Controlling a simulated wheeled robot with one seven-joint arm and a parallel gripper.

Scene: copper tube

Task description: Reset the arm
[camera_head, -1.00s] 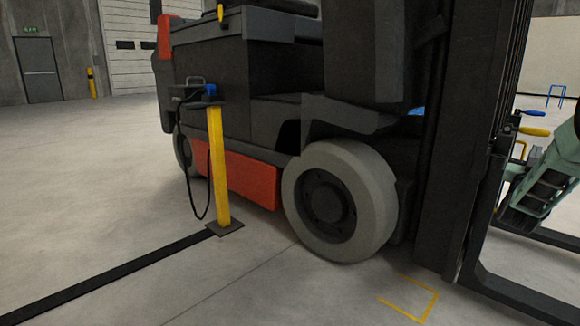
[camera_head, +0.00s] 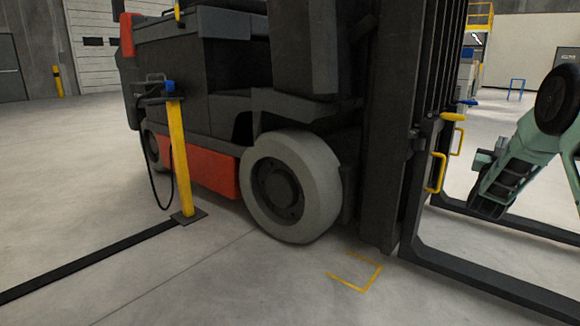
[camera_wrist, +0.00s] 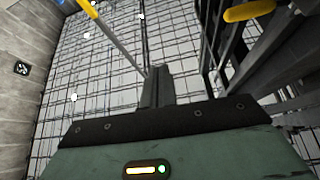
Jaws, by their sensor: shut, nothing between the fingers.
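My arm (camera_head: 515,165), pale green with a dark round joint, shows at the right edge of the head view, in front of the forklift's forks. My gripper (camera_wrist: 157,72) shows in the wrist view as dark fingers close together beyond the green wrist housing, which carries a small lit indicator. It is shut and empty. Nothing touches the fingertips; a ceiling grid lies behind them. I cannot make out the gripper clearly in the head view.
A dark forklift (camera_head: 225,95) with pale wheels fills the middle, its mast and low forks (camera_head: 485,280) toward the right. A yellow post (camera_head: 181,160) with a charger stands at left. Yellow handles (camera_head: 436,172) sit by the mast. Open concrete floor lies at left.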

